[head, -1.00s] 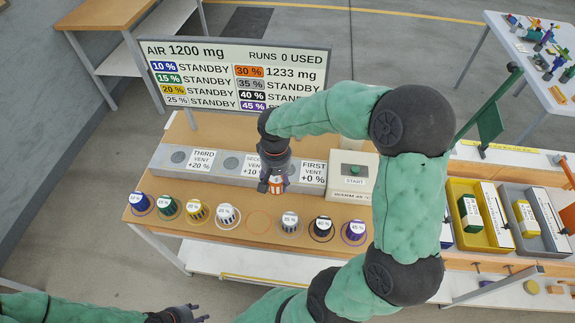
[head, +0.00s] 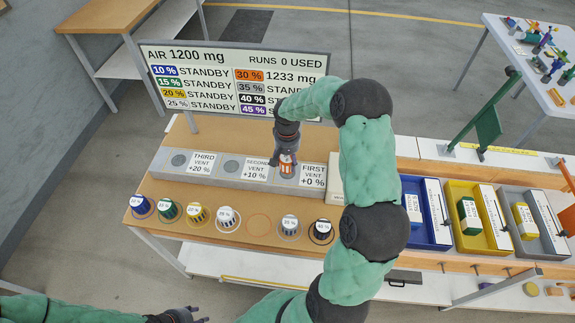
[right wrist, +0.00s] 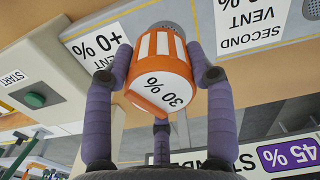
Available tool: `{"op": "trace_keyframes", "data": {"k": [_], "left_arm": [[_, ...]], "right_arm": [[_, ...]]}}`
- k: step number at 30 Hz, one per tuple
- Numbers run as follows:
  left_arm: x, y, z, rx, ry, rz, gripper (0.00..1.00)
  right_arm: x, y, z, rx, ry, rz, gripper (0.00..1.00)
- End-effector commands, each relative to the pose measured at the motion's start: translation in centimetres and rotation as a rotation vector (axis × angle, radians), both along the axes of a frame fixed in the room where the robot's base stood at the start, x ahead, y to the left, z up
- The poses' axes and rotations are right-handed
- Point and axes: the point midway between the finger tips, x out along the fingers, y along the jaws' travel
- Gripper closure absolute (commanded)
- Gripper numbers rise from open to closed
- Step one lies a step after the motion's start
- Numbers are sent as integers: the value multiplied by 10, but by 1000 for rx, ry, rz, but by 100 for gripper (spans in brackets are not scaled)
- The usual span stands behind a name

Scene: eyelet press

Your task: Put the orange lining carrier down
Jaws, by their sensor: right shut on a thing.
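The orange lining carrier (head: 287,169), a small cup with white stripes and a 30 % label, is in my right gripper (head: 286,163). It is over the first vent's round grille on the grey vent block (head: 208,177), left of the FIRST label. In the right wrist view the gripper's fingers close around the carrier (right wrist: 160,75), with part of the grille (right wrist: 174,28) showing past its end. I cannot tell whether it touches the block. My left gripper (head: 190,313) is at the bottom edge, its fingers apart and empty.
An empty orange ring (head: 259,225) lies in the front row, between the 25 % carrier (head: 226,216) and the 35 % carrier (head: 290,225). The display board (head: 235,78) stands behind the block. My right arm hides part of the start box (head: 336,180) and the row's right end.

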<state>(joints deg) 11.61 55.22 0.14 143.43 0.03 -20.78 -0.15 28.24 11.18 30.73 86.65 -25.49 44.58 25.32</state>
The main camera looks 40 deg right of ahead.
Motion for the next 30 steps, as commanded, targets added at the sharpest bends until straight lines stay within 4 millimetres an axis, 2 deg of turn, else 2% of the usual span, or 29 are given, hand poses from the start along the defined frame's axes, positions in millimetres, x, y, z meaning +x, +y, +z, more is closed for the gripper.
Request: {"op": "trace_keyframes", "data": {"k": [3,11,18,29,30], "left_arm": [[0,0,-1,0,0,0,60],[0,0,-1,0,0,0,60],[0,0,-2,0,0,0,60],[0,0,-5,0,0,0,60],[0,0,-5,0,0,0,60]], "right_arm": [[6,-7,-11,1,1,0,79],[13,-13,-23,1,1,0,79],[13,-12,-51,0,0,0,79],[13,-12,-55,-1,-1,0,79],[13,-12,-55,0,0,0,42]]}}
